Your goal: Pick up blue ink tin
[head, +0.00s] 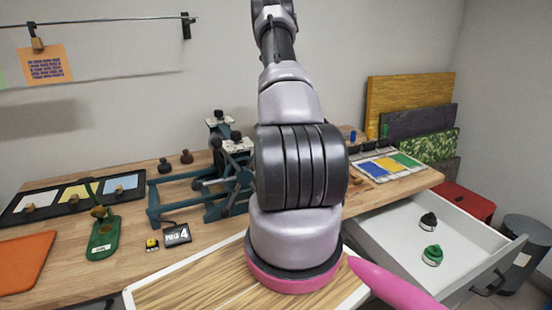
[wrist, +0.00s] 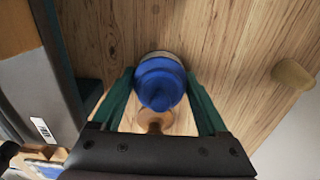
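The blue ink tin (wrist: 160,82) shows in the wrist view, with a blue lid and a pale band at its far edge. It is between the two green fingers of my gripper (wrist: 160,76), close to their tips. My gripper looks open, with a narrow gap beside the tin; I see no clear contact. In the head view my arm hides the gripper and this tin.
A dark frame stands at the left in the wrist view, and a tan knob (wrist: 293,74) at the right. In the head view a teal press (head: 205,180) stands left of my arm. An open drawer (head: 400,235) at the right holds a black tin (head: 428,221) and a green tin (head: 432,255).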

